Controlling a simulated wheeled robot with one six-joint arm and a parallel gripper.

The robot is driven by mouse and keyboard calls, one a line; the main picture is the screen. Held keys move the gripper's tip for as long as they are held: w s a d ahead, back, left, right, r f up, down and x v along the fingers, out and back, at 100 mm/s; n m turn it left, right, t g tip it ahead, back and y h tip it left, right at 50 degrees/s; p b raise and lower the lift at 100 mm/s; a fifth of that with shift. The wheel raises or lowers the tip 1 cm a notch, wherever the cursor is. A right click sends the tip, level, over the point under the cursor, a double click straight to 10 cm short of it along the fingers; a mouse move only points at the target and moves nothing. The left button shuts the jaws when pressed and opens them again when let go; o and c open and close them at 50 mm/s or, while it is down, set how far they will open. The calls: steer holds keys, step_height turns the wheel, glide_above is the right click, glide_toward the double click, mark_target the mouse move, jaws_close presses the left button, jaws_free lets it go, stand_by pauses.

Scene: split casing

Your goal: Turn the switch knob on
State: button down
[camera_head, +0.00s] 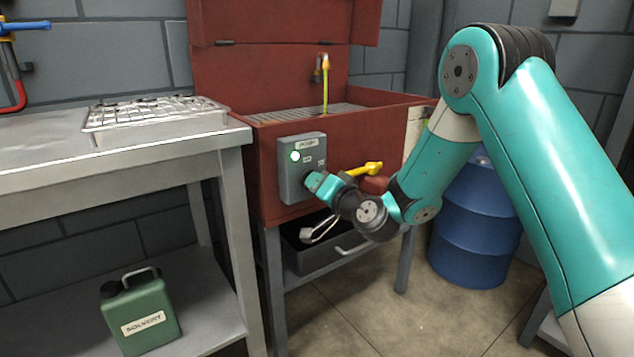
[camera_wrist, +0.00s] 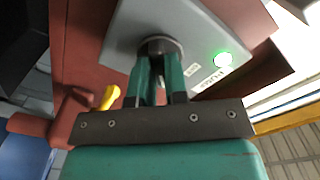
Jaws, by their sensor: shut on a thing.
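The grey switch box (camera_head: 289,176) is mounted on the front of the red wash basin. A round lamp (camera_head: 295,156) on it glows green-white, and it also shows lit green in the wrist view (camera_wrist: 222,60). The dark round knob (camera_wrist: 161,45) sits on the box face, between my fingertips. My gripper (camera_wrist: 160,68) is shut on the knob, with one teal finger on each side. In the head view my gripper (camera_head: 314,182) reaches the lower right of the box and hides most of the knob. The knob's pointer direction cannot be made out.
A yellow valve handle (camera_head: 365,169) sticks out just right of my gripper. The red basin (camera_head: 345,130) has an open lid. A workbench (camera_head: 120,147) stands left, and a blue drum (camera_head: 475,225) stands right.

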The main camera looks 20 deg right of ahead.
steer(key=shift+m+p, duration=0.35)
steer(key=shift+m, duration=0.95)
steer(key=c, duration=1.1)
jaws_free()
steer(key=shift+d, duration=0.1)
steer(key=shift+c, duration=0.2)
steer(key=b+v, duration=1.7)
steer(key=b, duration=0.1)
steer(key=shift+s, duration=0.2)
